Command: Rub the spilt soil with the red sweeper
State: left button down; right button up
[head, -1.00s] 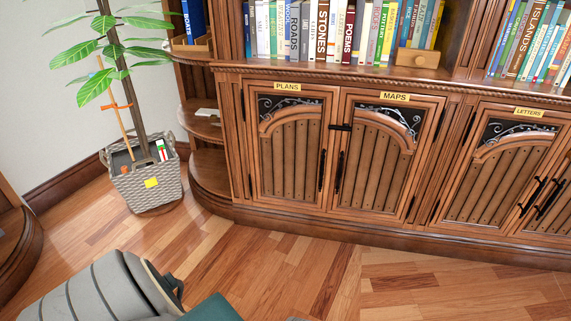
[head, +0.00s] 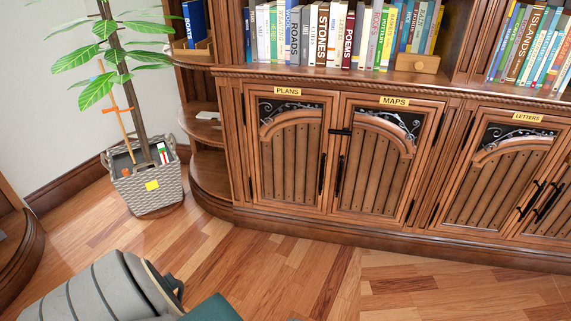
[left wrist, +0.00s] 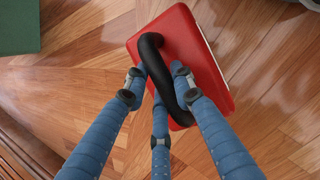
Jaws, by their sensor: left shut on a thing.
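The red sweeper (left wrist: 205,70) shows in the left wrist view, a flat red block with a curved black handle (left wrist: 152,52). My left gripper (left wrist: 158,90), with blue segmented fingers, is shut on the handle. The sweeper is over the wood floor; whether it touches the floor I cannot tell. Neither sweeper nor left gripper shows in the head view, only part of my grey arm at the lower left. I see no spilt soil in either view. My right gripper is not in view.
A potted plant in a grey woven basket (head: 150,192) stands by the wall. A wooden bookcase (head: 285,160) with doors and books fills the back. The floor (head: 300,280) before it looks clear. A green thing (left wrist: 18,27) lies at the left wrist view's corner.

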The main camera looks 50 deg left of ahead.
pick_arm(q)
jog(key=shift+r+p, duration=1.3)
